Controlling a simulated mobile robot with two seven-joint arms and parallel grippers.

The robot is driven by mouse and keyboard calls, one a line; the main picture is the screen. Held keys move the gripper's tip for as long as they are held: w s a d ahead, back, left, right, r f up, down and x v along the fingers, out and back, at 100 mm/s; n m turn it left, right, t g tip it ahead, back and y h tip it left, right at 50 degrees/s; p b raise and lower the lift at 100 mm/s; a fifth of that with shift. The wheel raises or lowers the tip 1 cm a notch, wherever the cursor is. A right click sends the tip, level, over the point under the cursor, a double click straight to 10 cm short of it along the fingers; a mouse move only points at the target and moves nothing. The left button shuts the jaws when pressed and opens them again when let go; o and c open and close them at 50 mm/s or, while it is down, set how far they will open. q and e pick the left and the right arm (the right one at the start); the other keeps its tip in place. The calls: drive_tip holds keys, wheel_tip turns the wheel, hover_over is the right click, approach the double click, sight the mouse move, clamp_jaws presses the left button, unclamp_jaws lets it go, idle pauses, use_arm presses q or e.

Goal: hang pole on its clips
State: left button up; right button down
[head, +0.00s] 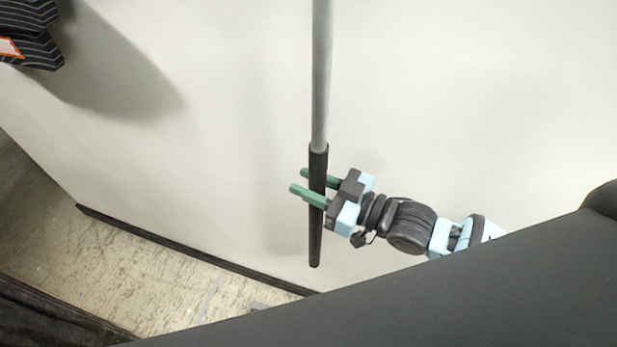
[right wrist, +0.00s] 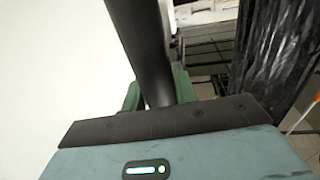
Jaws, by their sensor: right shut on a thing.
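The pole (head: 321,75) is a long grey rod with a black grip (head: 316,240) at its lower end. It stands nearly upright in the head view, in front of the pale wall, and its upper end runs out of the picture. My right gripper (head: 312,187) is shut around the black grip, its green fingers on either side of it. In the right wrist view the black grip (right wrist: 145,45) rises between the green fingers. No clips can be made out in either view. My left gripper does not show.
The pale wall (head: 480,80) is bare around the pole. A dark striped object (head: 35,50) is at the upper left, casting a shadow on the wall. A black skirting board (head: 190,250) borders the floor (head: 130,265). A dark, wrinkled sheet (right wrist: 275,50) hangs at the right in the wrist view.

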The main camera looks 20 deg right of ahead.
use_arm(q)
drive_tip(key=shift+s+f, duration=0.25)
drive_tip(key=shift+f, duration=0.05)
use_arm(e)
drive_tip(key=shift+f, duration=0.5)
drive_tip(key=c, duration=1.1)
unclamp_jaws()
drive_tip(key=shift+o, duration=0.4)
drive_tip(key=shift+f, duration=0.1)
drive_tip(key=shift+f, duration=0.15)
drive_tip(key=shift+d, duration=0.1)
use_arm(q)
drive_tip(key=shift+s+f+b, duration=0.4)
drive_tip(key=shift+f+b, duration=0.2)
drive_tip(key=shift+b, duration=0.05)
use_arm(e)
drive_tip(key=v, duration=0.7)
drive_tip(key=shift+s+d, duration=0.2)
drive_tip(key=shift+s, duration=0.05)
